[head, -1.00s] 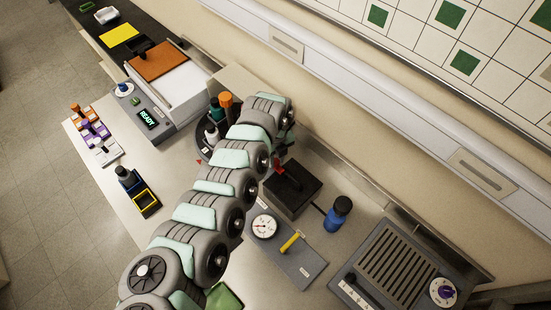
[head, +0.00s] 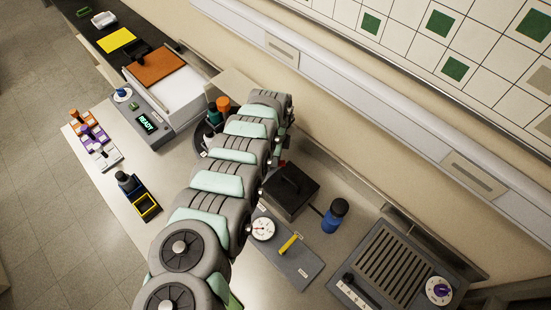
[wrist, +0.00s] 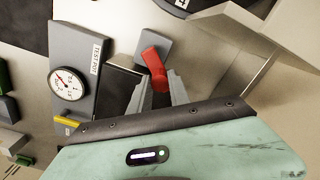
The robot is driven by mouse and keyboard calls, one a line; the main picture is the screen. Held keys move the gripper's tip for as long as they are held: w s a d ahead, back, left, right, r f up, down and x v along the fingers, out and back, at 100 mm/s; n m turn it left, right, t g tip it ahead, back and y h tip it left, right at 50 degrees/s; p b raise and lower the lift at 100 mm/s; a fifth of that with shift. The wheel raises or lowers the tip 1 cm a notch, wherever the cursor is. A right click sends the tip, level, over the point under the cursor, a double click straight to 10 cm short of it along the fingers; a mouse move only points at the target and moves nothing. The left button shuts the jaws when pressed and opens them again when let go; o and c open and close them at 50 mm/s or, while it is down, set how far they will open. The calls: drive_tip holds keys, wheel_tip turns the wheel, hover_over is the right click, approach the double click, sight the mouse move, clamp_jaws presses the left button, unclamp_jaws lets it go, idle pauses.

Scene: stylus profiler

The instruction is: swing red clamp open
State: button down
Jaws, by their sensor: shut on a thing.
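The red clamp (wrist: 155,68) shows in the wrist view as a curved red lever in front of a grey block (wrist: 150,46). My gripper (wrist: 157,88) is shut on the red clamp, with one grey finger on each side of it. In the head view only a small bit of red shows beside the end of my arm (head: 282,163). My arm hides the gripper fingers and most of the clamp there.
A dark box (head: 291,190) stands close to the right of my arm. A grey gauge panel (head: 297,262) with a yellow handle and a blue bottle (head: 334,215) are nearby. Dark and orange-capped bottles (head: 223,104) stand just left of the arm's end.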

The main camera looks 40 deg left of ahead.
drive_tip(key=n, duration=0.3)
drive_tip(key=a+n+b, duration=0.1)
drive_tip(key=shift+w+f+n, duration=0.1)
drive_tip(key=shift+w+n, duration=0.2)
drive_tip(key=shift+w, duration=0.05)
drive_tip(key=shift+a+n+b, duration=0.25)
drive_tip(key=shift+a+n, duration=0.05)
drive_tip(key=shift+n, duration=0.6)
drive_tip(key=shift+a+n+b, duration=0.25)
drive_tip(key=shift+n, duration=0.65)
drive_tip(key=c, duration=1.2)
unclamp_jaws()
drive_tip(key=shift+r, duration=0.2)
wheel_tip(320, 180, up, 10)
drive_tip(key=b, duration=0.2)
drive_tip(key=shift+r, duration=0.25)
